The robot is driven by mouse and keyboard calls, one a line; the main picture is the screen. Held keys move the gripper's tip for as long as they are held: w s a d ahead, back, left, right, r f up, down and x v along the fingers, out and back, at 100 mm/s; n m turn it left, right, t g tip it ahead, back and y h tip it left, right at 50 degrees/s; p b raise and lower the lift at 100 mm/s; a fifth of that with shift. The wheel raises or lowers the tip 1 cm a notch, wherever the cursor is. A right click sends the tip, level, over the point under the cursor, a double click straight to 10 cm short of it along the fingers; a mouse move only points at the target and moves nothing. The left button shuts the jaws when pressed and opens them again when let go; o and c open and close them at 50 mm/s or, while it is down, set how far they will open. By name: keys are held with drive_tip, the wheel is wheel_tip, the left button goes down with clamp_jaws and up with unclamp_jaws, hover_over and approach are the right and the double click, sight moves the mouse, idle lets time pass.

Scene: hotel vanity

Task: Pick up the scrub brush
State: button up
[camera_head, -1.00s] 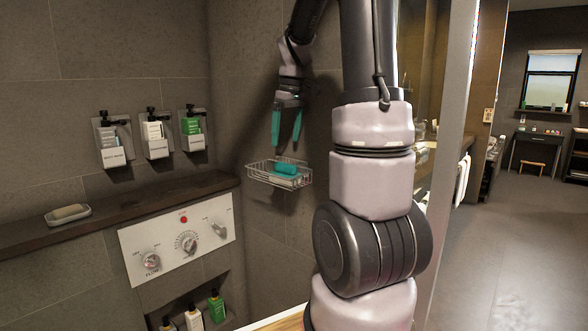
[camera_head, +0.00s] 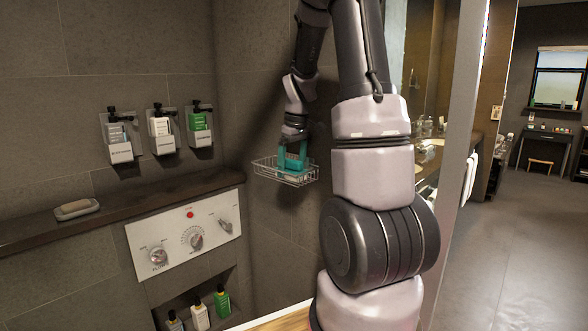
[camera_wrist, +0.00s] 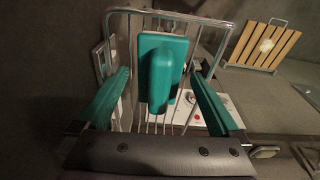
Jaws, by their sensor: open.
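The scrub brush (camera_wrist: 163,75) has a teal handle and body with a pale edge. It lies in a wire basket (camera_wrist: 205,32) fixed to the wall, which also shows in the head view (camera_head: 302,181). My gripper (camera_wrist: 164,88) is open, with one teal finger on each side of the brush and clear gaps between. In the head view my gripper (camera_head: 292,158) points down into the basket, and the brush there is hard to tell from the teal fingers.
A soap bar on a dish (camera_head: 76,209) sits on the ledge (camera_head: 130,208) at left. Several wall dispensers (camera_head: 161,130) hang above it, and a control panel (camera_head: 190,232) is below. The basket's wire rim surrounds the brush closely. A slatted wooden rack (camera_wrist: 264,46) shows in the wrist view.

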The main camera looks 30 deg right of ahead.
sight(289, 159)
drive_tip(key=c, duration=1.4)
drive_tip(key=shift+r, duration=0.2)
drive_tip(key=shift+c, duration=0.2)
drive_tip(key=shift+a+r, duration=0.2)
drive_tip(key=shift+r, duration=0.1)
wheel_tip(289, 159, up, 6)
drive_tip(key=shift+r, duration=0.15)
drive_tip(key=s+a, duration=0.3)
drive_tip(key=a, duration=0.6)
drive_tip(key=s+a, duration=0.3)
drive_tip(key=a, duration=0.6)
drive_tip(key=shift+s+a, duration=0.2)
drive_tip(key=shift+s, duration=0.2)
